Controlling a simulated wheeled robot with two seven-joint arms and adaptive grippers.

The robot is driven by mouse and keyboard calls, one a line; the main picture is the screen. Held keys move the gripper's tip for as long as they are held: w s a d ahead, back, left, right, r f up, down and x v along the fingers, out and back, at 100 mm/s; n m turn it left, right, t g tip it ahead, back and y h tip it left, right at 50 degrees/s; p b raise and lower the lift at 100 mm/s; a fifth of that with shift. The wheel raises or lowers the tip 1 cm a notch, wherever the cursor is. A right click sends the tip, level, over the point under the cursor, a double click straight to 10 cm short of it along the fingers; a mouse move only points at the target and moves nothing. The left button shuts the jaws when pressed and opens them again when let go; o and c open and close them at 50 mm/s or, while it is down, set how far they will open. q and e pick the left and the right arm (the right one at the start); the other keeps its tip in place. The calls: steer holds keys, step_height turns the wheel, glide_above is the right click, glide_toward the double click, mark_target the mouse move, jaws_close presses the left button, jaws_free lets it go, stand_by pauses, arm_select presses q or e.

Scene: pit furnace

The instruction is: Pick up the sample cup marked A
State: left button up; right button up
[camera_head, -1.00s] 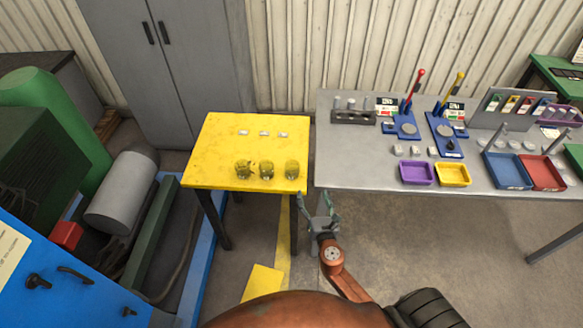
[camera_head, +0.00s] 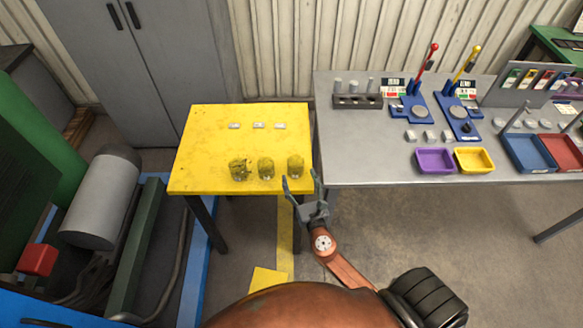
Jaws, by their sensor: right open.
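My right gripper (camera_head: 302,183) is open and empty, at the table's front right corner, just in front of the right cup. My left gripper is not in view.
A grey bench (camera_head: 370,160) stands to the right, with a purple tray (camera_head: 434,161), a yellow tray (camera_head: 474,160) and blue lever devices (camera_head: 409,110). A grey cabinet (camera_head: 150,70) is behind the yellow table. Green and blue machinery is at left.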

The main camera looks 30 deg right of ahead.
mark_target(293, 157)
steer(key=x, duration=0.2)
steer(key=shift+w+d+r, duration=0.1)
steer(key=shift+w+d, duration=0.1)
steer(key=shift+w, duration=0.05)
steer(key=x, duration=0.5)
steer(key=shift+s+d+f, duration=0.1)
steer(key=shift+f, duration=0.15)
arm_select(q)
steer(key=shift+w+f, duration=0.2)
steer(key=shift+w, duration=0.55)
arm_select(e)
steer(key=shift+c, duration=0.3)
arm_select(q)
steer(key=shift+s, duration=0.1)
arm_select(e)
steer(key=c, duration=1.2)
